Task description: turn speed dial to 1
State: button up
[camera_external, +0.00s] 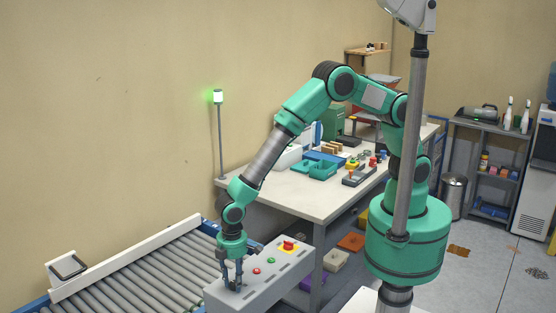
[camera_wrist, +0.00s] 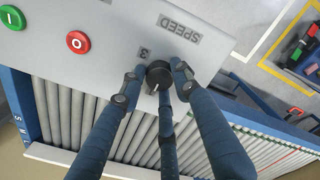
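The speed dial (camera_wrist: 158,74) is a round black knob on the grey control panel (camera_wrist: 115,20), with a pale pointer mark on its lower side in the wrist view. Beside it are a plate reading SPEED (camera_wrist: 180,28) and a small plate reading 3 (camera_wrist: 144,53); other number plates are hidden by the fingers. My gripper (camera_wrist: 156,70) has its dark blue fingers around the dial, with tips at its left and right and one finger below. I cannot tell whether they touch it. In the external view my gripper (camera_external: 231,286) points straight down at the panel's near end.
A red button (camera_wrist: 78,42) and a green button (camera_wrist: 12,17) are on the same panel. A red stop button on a yellow base (camera_external: 289,245) is at its far end. A roller conveyor (camera_external: 150,280) runs alongside. A workbench (camera_external: 285,188) with parts stands behind.

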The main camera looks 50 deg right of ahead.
jog(key=o, duration=0.3)
notch_tip(320, 180, up, 12)
dwell(0.8)
dwell(0.5)
